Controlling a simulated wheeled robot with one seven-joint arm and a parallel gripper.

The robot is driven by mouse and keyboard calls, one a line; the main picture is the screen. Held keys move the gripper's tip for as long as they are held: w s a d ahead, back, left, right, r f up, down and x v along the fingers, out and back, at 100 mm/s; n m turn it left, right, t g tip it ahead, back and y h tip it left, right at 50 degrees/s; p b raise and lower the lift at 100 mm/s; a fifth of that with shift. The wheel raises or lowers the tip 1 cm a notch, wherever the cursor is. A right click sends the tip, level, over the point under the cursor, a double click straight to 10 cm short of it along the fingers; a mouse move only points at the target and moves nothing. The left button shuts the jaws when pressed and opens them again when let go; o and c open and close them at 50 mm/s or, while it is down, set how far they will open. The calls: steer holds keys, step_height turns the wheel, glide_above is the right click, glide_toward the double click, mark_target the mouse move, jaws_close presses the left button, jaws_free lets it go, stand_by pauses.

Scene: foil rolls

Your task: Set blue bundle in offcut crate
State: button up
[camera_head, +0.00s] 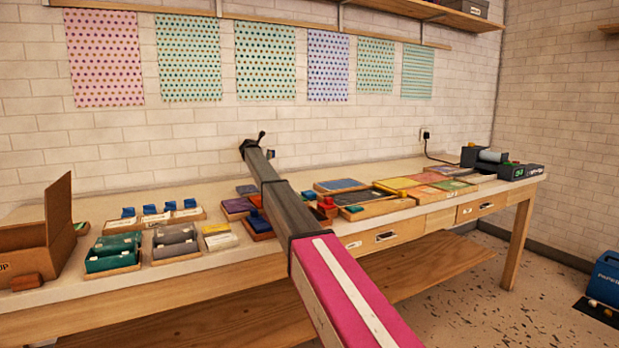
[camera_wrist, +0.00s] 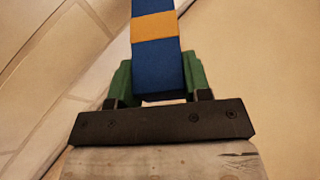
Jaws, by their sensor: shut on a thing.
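The blue bundle (camera_wrist: 156,66) has an orange band around it. In the wrist view it stands between the green fingers of my gripper (camera_wrist: 158,84), which is shut on it. Its far end runs out of the top of the picture. In the head view my arm reaches up and away over the table, and its far end shows only small dark parts against the wall, with a small bluish bit that I cannot make out. I cannot tell for sure which container is the offcut crate. An open brown box (camera_head: 28,248) with a raised flap stands at the far left.
Trays of green rolls (camera_head: 113,252) and grey rolls (camera_head: 176,241) lie on the workbench (camera_head: 205,262), with small blue items on stands (camera_head: 150,210) behind. Colored flat trays (camera_head: 400,182) fill the right. A dark machine (camera_head: 492,160) stands at the right end. My arm hides part of the middle.

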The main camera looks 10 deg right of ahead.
steer(key=shift+s+d+f, duration=0.1)
steer(key=shift+d+f, duration=0.05)
steer(key=shift+d, duration=0.15)
steer(key=s+d+f, duration=0.1)
steer(key=d+f, duration=0.1)
steer(key=d, duration=0.1)
steer(key=s+d+f, duration=0.2)
steer(key=d, duration=0.1)
steer(key=s+d+f, duration=0.2)
steer(key=d, duration=0.1)
steer(key=shift+s+d+f, duration=0.25)
steer(key=shift+d+f, duration=0.1)
steer(key=shift+f, duration=1.95)
steer(key=shift+f, duration=0.1)
steer(key=o, duration=1)
